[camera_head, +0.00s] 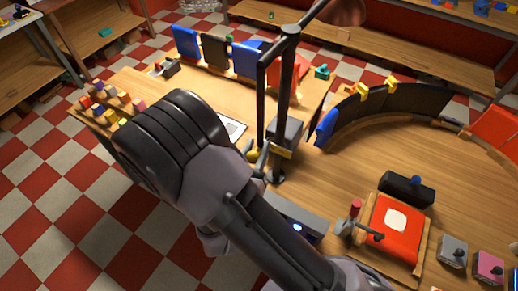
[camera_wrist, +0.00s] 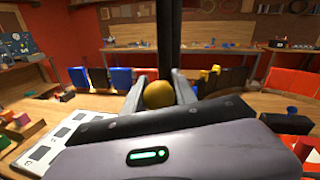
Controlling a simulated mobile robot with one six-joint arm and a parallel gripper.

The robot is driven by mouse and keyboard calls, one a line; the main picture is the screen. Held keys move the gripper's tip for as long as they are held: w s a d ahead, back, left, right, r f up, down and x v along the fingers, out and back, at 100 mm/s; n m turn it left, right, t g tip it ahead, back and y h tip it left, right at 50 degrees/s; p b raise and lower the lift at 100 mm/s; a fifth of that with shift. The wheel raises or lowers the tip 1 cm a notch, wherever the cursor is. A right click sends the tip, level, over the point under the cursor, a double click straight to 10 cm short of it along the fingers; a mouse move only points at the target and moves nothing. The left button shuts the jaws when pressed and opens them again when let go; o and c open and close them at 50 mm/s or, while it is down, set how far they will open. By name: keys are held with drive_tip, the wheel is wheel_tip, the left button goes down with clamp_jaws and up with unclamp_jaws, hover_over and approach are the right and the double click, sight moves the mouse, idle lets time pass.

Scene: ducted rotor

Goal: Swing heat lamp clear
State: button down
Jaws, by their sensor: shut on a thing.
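The heat lamp has a tall black post (camera_head: 285,90) on the bench, and a copper-coloured shade (camera_head: 343,12) at the top edge of the head view. In the wrist view only a dark stretch of the post (camera_wrist: 168,40) shows, straight ahead. My gripper (camera_wrist: 160,92) is shut on a yellow ball knob (camera_wrist: 158,95) in front of the post. How the knob joins the lamp is hidden.
A curved black wall (camera_head: 385,108) with yellow clips stands right of the post. Blue and black panels (camera_head: 216,52) stand behind it. A red pad (camera_head: 397,228) in a wooden frame lies at front right. Small coloured blocks (camera_head: 110,103) stand at the bench's left end.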

drive_tip(key=shift+a+r, duration=0.1)
drive_tip(key=shift+r, duration=0.1)
drive_tip(key=c, duration=1)
unclamp_jaws()
drive_tip(key=shift+w+f, duration=0.1)
drive_tip(key=shift+w, duration=0.05)
drive_tip(key=shift+c, duration=0.2)
drive_tip(key=v, duration=1.7)
drive_tip(key=shift+s+b, duration=0.25)
drive_tip(key=shift+b, duration=0.15)
drive_tip(key=shift+f, duration=0.1)
